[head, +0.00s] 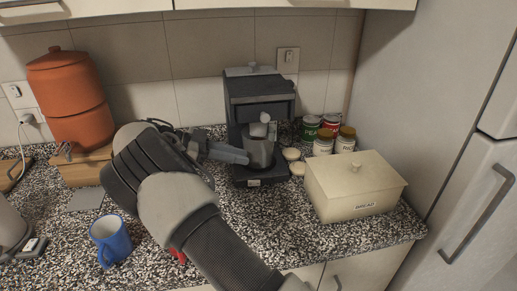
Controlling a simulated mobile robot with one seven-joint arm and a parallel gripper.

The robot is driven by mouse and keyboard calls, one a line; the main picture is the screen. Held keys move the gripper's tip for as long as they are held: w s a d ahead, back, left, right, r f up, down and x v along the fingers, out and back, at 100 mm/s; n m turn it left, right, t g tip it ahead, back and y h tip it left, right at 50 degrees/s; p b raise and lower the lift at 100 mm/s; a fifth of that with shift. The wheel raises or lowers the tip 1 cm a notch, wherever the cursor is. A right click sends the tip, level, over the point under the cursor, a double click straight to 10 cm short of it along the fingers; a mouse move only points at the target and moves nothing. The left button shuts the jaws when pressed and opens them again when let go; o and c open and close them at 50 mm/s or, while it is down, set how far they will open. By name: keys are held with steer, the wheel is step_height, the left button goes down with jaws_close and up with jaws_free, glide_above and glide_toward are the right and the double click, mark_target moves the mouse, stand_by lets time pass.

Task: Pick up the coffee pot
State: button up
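The coffee pot (261,152) looks like a dark grey, upright cup-shaped vessel. It stands in the opening of the black coffee machine (258,88) against the back wall. My gripper (241,156) reaches in from the left, with a grey finger at the left side of the pot. I cannot tell whether the finger touches the pot or where the other finger is. Small pale pieces (260,128) show just above the pot's rim; I cannot tell what they belong to. My arm comes from the lower middle and hides part of the counter.
A cream bread box (354,190) and several cans and jars (324,140) stand right of the machine. A blue mug (111,241) stands front left, an orange lidded pot (72,98) back left. A fridge (460,150) bounds the right. Upper cabinets (295,4) hang above.

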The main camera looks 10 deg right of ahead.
mark_target(264, 162)
steer(key=x, duration=0.9)
steer(key=shift+s+a+f, duration=0.1)
steer(key=shift+a+f, duration=0.05)
steer(key=shift+f, duration=0.1)
steer(key=shift+c, duration=0.4)
jaws_close()
steer(key=shift+r, duration=0.1)
stand_by(0.6)
